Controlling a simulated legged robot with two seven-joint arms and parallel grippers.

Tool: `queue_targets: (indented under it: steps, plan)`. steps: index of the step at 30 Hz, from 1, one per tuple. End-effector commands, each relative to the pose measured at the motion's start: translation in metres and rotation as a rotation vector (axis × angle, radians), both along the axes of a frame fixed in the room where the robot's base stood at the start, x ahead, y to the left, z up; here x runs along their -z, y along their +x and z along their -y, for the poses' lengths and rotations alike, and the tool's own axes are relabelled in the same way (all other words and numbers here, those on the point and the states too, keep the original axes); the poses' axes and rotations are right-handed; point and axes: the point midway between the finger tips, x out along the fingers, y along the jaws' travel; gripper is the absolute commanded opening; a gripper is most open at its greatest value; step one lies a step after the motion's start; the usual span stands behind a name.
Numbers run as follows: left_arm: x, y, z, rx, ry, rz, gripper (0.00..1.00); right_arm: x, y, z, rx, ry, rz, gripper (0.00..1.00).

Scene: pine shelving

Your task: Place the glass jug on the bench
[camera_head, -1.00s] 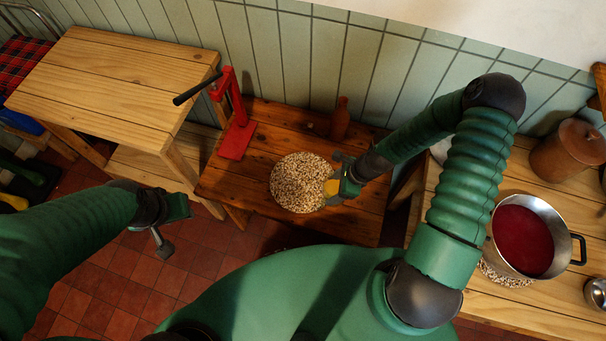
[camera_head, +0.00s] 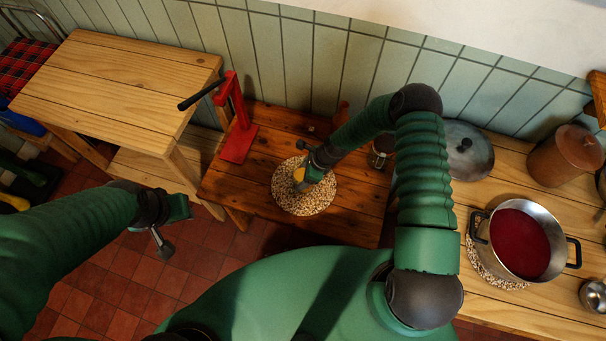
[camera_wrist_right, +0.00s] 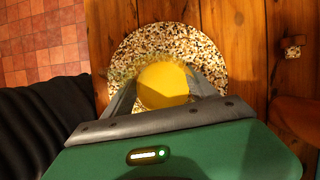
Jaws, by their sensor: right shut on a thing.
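My right gripper (camera_head: 306,180) is shut on the glass jug, whose round yellow part (camera_head: 299,175) shows between the fingers. In the right wrist view, this yellow disc (camera_wrist_right: 163,85) of the jug sits between both fingers. The glass itself is hard to make out. The jug is over the round speckled mat (camera_head: 312,203) on the low reddish-brown wooden bench (camera_head: 355,215). I cannot tell whether its base touches the mat. My left gripper (camera_head: 175,228) hangs over the tiled floor, away from the bench, with its fingers apart and nothing between them.
A red lever press (camera_head: 238,143) stands on the bench's left part, a dark bottle (camera_head: 341,114) and a small jar (camera_head: 381,152) at its back. A pale table (camera_head: 110,85) is left. The right counter holds a pot of red liquid (camera_head: 520,242) and a metal lid (camera_head: 466,150).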

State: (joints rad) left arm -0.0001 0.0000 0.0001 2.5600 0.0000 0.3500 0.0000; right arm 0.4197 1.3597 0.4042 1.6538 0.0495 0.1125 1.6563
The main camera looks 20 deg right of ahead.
Motion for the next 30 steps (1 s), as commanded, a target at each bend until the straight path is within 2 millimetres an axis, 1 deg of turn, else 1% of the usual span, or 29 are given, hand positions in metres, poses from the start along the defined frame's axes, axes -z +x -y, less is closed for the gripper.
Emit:
queue_targets:
  steps: [1, 2, 6, 14, 17, 20, 27, 30]
  plan:
    - [0.000, 0.000, 0.000, 0.000, 0.000, 0.000, 0.36, 0.000, 0.000, 0.000, 0.000, 0.000, 0.001, 0.00]
    - [0.000, 0.000, 0.000, 0.000, 0.000, 0.000, 0.36, 0.000, 0.000, 0.000, 0.000, 0.000, 0.000, 0.71]
    - [0.000, 0.000, 0.000, 0.000, 0.000, 0.000, 0.36, 0.000, 0.000, 0.000, 0.000, 0.000, 0.000, 0.89]
    - [0.000, 0.000, 0.000, 0.000, 0.000, 0.000, 0.36, 0.000, 0.000, 0.000, 0.000, 0.000, 0.000, 0.89]
    - [0.000, 0.000, 0.000, 0.000, 0.000, 0.000, 0.36, -0.005, 0.000, 0.002, 0.000, 0.000, 0.001, 0.89]
    - [0.001, 0.000, 0.000, 0.000, 0.000, 0.000, 0.36, -0.021, -0.002, 0.009, 0.002, -0.002, 0.003, 0.89]
    - [0.005, 0.000, 0.000, 0.000, 0.000, 0.000, 0.36, -0.078, -0.012, 0.032, 0.001, -0.003, 0.004, 0.89]
    - [0.005, 0.000, 0.000, 0.000, 0.000, 0.000, 0.36, -0.096, -0.015, 0.038, 0.000, -0.002, 0.002, 0.89]
